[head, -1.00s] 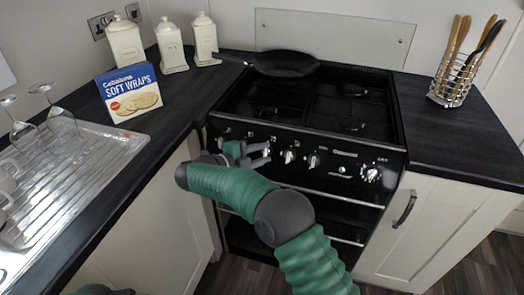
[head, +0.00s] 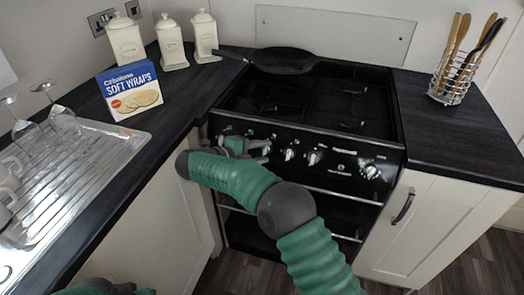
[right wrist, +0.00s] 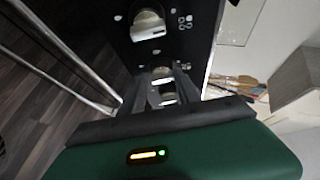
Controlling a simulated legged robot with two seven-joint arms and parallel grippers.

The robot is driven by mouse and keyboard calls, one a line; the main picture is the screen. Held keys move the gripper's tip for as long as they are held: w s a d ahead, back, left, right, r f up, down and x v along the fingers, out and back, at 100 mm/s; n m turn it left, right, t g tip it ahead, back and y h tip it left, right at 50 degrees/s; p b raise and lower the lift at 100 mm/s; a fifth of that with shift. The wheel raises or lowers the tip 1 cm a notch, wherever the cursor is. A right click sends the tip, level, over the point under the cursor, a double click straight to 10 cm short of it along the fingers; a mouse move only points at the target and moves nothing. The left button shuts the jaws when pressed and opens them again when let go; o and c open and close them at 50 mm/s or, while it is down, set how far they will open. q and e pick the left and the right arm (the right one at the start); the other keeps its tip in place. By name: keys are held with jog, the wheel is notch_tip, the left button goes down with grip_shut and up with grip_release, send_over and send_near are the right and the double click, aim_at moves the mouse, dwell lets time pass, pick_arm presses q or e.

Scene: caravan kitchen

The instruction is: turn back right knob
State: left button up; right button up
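The black stove (head: 300,120) has a row of silver knobs on its front panel. Two knobs, one at mid-panel (head: 289,154) and one just right of it (head: 313,158), are clear of my gripper; another (head: 370,172) is at the far right. My right gripper (head: 262,150) is at the left part of the panel, its fingers apart. In the right wrist view a knob (right wrist: 166,91) shows between the fingers (right wrist: 160,95); contact is not clear. A larger-looking knob (right wrist: 149,25) is beyond. Of my left arm only a part shows at the bottom left; its fingers are hidden.
A black pan (head: 284,61) rests at the stove's back left. A soft wraps box (head: 130,92), white canisters (head: 171,42) and a drainer (head: 75,175) with glasses are left. A utensil holder (head: 449,85) stands on the right counter. An oven rail (head: 345,194) runs below the knobs.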

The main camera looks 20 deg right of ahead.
jog(key=shift+o, duration=1.3)
jog(key=shift+w, duration=0.1)
jog(key=shift+a+r, duration=0.1)
jog(key=shift+r, duration=0.05)
jog(key=p+v, duration=0.3)
jog(key=v, duration=1.3)
jog(key=shift+a, duration=0.4)
